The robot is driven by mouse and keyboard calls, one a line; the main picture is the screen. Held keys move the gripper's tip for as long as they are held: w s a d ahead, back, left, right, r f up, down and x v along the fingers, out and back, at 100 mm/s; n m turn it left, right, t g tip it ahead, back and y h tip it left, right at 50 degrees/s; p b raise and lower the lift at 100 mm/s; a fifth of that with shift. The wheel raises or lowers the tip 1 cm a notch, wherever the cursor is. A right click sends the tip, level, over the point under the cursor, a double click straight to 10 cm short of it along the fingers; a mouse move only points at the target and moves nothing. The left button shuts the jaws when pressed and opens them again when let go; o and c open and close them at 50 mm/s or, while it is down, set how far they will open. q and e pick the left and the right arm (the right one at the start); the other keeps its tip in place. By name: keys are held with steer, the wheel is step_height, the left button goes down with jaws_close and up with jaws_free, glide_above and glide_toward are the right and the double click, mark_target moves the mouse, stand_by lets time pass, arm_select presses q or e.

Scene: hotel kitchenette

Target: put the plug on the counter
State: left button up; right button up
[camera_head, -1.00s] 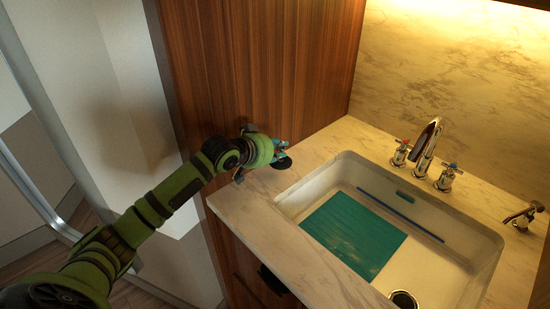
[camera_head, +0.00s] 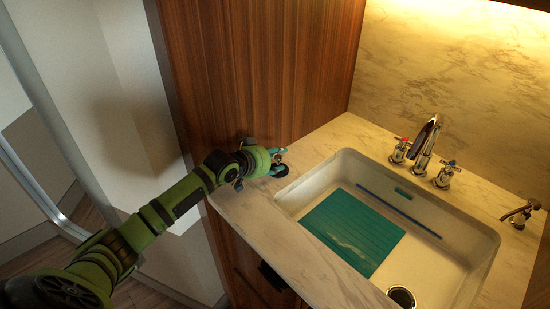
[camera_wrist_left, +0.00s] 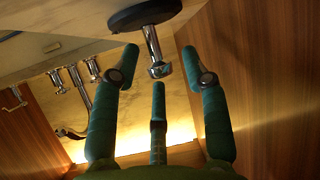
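The plug (camera_head: 281,170) is a black disc with a chrome stem. In the head view it is at the counter's (camera_head: 255,212) back left corner, left of the sink, and looks to rest flat. In the left wrist view, which is turned over, the disc (camera_wrist_left: 145,14) and the knobbed stem (camera_wrist_left: 153,48) show clearly. My left gripper (camera_head: 283,159) is at the plug. Its green fingers (camera_wrist_left: 158,72) are spread around the stem's end, with gaps visible between fingers and stem. My right gripper is not in view.
A wooden panel (camera_head: 265,75) rises close behind the left gripper. The front counter strip is clear.

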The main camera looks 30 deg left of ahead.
arm_select(q)
steer(key=shift+r, duration=0.1)
steer(key=shift+s+r, duration=0.1)
steer(key=b+v, duration=0.1)
steer(key=v, duration=1)
steer(key=shift+s+r, duration=0.25)
steer(key=shift+s, duration=0.1)
